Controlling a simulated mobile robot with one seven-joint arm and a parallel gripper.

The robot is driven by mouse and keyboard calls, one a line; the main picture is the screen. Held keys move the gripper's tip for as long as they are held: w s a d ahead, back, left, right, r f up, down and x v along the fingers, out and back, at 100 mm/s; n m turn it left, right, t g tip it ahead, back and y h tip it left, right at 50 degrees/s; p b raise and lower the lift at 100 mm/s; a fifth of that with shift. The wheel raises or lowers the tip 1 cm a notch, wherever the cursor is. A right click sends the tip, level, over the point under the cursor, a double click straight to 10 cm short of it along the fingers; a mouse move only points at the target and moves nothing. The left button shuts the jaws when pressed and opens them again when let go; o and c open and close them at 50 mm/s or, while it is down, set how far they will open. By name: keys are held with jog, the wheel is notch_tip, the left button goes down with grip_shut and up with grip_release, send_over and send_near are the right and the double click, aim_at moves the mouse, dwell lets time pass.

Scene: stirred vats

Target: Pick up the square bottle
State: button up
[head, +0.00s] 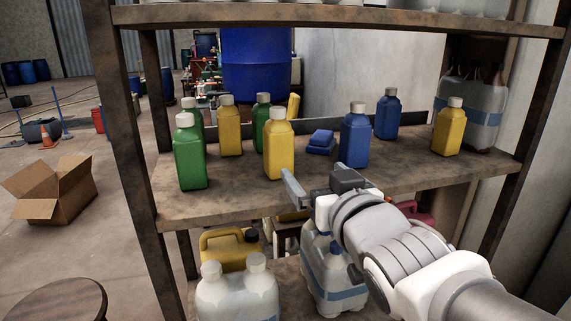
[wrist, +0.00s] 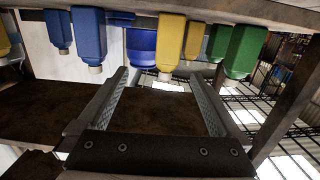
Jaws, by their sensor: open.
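Several square bottles with pale caps stand upright on the middle shelf board; the frames do not show which one the task means. The nearest yellow bottle (head: 279,152) stands left of and beyond my gripper (head: 318,182). In the wrist view, which is upside down, this yellow bottle (wrist: 170,42) appears ahead between the finger lines. A green bottle (head: 190,158) is further left, and a blue bottle (head: 355,138) stands right of the fingers. My gripper is open and empty near the board's front edge, apart from every bottle. It also shows in the wrist view (wrist: 158,78).
The shelf board (head: 230,199) has bare room along its front. Dark posts (head: 128,150) bound the rack, with another board above. Blue blocks (head: 321,141) lie behind the front bottles. White jugs (head: 237,291) stand below. An open carton (head: 58,188) is on the floor left.

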jog(key=a+y, duration=0.1)
jog(key=p, duration=0.5)
send_near(282, 140)
jog(key=w+p, duration=0.1)
jog(key=p, duration=0.1)
jog(key=w+a+p, duration=0.1)
jog(key=p, duration=0.1)
jog(key=shift+w+a+f+n+t, duration=0.1)
jog(key=shift+w+a+n+t, duration=0.05)
jog(key=shift+n+t, duration=0.15)
jog(key=x, duration=0.2)
jog(key=p+x, duration=0.1)
jog(key=x, duration=0.2)
jog(key=shift+f, duration=0.25)
jog(key=shift+p+x, duration=0.75)
jog(key=shift+x, duration=1.85)
jog(key=shift+r, duration=0.1)
grip_shut()
